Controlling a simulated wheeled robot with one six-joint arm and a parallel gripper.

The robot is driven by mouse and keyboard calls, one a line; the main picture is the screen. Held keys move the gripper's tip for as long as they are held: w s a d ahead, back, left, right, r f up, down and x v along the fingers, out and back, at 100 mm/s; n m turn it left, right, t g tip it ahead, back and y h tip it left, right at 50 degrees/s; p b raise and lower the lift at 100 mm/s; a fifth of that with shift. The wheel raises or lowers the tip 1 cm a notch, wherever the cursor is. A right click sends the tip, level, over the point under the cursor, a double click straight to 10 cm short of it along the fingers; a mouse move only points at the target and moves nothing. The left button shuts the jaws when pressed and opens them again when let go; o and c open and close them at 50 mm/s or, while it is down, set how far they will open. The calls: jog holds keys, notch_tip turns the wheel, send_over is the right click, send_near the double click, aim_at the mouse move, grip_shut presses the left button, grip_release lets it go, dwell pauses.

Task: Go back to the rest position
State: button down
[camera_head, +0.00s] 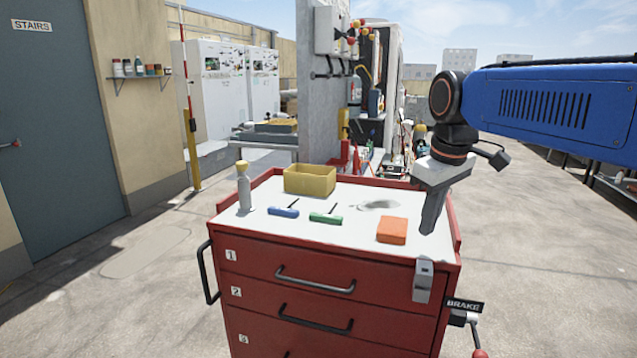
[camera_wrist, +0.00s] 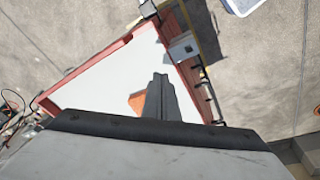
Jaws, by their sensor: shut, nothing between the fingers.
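My gripper (camera_head: 431,218) is shut and empty, pointing down over the right end of the red tool cart's white top (camera_head: 350,230). Its closed fingers also show in the wrist view (camera_wrist: 161,92). An orange block (camera_head: 392,230) lies on the cart top just left of my fingers; in the wrist view the orange block (camera_wrist: 137,102) is partly hidden behind them. I cannot tell how far above the top the fingertips are.
A yellow bin (camera_head: 310,180), a grey bottle with a yellow cap (camera_head: 244,190), a blue-handled tool (camera_head: 284,212) and a green-handled tool (camera_head: 326,218) are on the cart. A brake lever sign (camera_head: 465,306) sticks out at right. Open concrete floor (camera_head: 540,240) lies to the right.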

jog(key=s+d+f+m+t, duration=0.1)
jog(key=s+d+f+m, duration=0.2)
jog(key=s+f, duration=0.6)
jog(key=s+d+f+m+t, duration=0.1)
jog(key=s+d+f+m, duration=0.2)
jog(key=s+f, duration=0.6)
jog(key=shift+s+d+f+m, duration=0.2)
jog(key=shift+s+d+m, duration=0.25)
jog(key=shift+s, duration=0.55)
